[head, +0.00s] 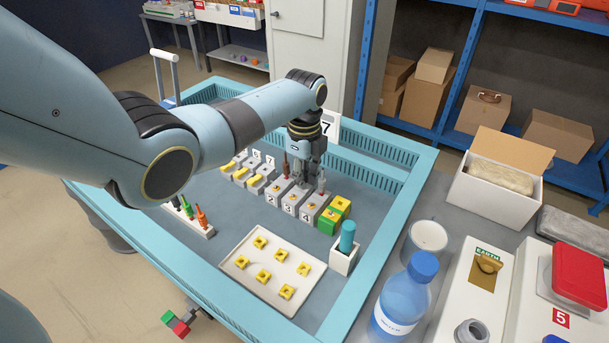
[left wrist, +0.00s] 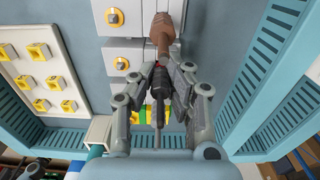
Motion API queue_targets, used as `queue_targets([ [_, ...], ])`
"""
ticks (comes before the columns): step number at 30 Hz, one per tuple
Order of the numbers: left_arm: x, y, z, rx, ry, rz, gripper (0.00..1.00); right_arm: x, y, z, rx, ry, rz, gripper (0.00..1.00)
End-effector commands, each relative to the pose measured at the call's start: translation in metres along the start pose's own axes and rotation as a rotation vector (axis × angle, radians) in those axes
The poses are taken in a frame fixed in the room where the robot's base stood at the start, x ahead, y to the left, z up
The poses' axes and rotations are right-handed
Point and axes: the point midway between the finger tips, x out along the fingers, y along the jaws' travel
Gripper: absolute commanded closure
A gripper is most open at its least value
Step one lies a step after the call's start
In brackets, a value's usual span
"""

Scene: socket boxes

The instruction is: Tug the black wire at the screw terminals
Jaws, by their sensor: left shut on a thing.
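The grey socket boxes (head: 293,201) stand in a row on the blue worktop, with round yellow parts on their faces. In the left wrist view, a box (left wrist: 118,64) shows beside my fingers. My left gripper (head: 304,174) points down at the row. In the left wrist view, its fingers (left wrist: 160,74) are closed around the slim black wire piece (left wrist: 158,88). The black piece's lower end is hard to see. A brown wire piece (head: 286,166) stands on the box to the left, and a grey red-tipped one (head: 321,182) to the right. My right gripper is not in view.
A white tray (head: 247,277) with several yellow parts lies in front. A rack (head: 196,229) with dark, green and orange pieces stands left. A white holder with a teal cylinder (head: 347,236) stands right. A raised blue rim (head: 405,205) surrounds the worktop.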

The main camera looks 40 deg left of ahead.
Motion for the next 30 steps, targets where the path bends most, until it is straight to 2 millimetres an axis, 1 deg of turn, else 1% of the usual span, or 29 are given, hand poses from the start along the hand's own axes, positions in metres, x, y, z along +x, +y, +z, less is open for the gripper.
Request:
queue_targets([
  [9, 0.0011, -0.0013, 0.0005, 0.0, -0.002, -0.004, 1.0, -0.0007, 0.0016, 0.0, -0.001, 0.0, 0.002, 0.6],
  [10, 0.0012, -0.0012, 0.0005, 0.0, -0.002, -0.004, 0.85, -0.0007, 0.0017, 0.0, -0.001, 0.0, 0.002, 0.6],
  [15, 0.0016, -0.0007, 0.0003, 0.0, -0.001, -0.002, 0.63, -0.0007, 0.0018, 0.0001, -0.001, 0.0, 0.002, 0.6],
  [21, 0.0019, -0.0003, 0.0001, 0.0, -0.001, -0.001, 0.62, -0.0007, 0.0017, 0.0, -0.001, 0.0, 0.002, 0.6],
  [25, 0.002, -0.0002, 0.0001, 0.0, -0.001, -0.001, 0.45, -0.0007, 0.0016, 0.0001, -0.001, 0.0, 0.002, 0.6],
  [26, 0.002, -0.0002, 0.0001, 0.0, -0.001, -0.001, 0.43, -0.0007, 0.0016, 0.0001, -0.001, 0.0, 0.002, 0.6],
  [30, 0.0021, 0.0, 0.0, 0.0, 0.0, 0.0, 0.43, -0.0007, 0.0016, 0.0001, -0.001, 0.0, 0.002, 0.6],
])
